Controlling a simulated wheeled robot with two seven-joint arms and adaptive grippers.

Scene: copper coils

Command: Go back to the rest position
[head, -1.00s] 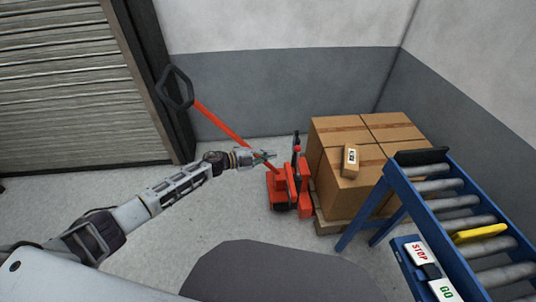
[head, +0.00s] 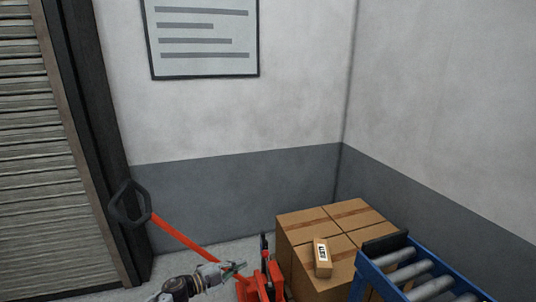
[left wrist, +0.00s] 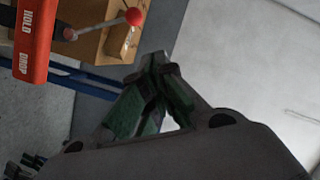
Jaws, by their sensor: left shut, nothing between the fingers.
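My left gripper (head: 233,268) is low in the head view, left of the red pallet jack (head: 262,286) and apart from it. In the left wrist view its green-padded fingers (left wrist: 158,85) meet at the tips with nothing between them. The left wrist view also shows a red panel (left wrist: 33,40) marked HOLD and DROP, with a lever ending in a red ball (left wrist: 133,16). My right gripper is in neither view.
Stacked cardboard boxes (head: 300,262), with a small labelled box (head: 322,258) on top, stand right of the pallet jack. A blue roller conveyor (head: 450,268) is at the lower right. A shutter door (head: 50,200) is at the left. A framed notice (head: 203,62) hangs on the wall.

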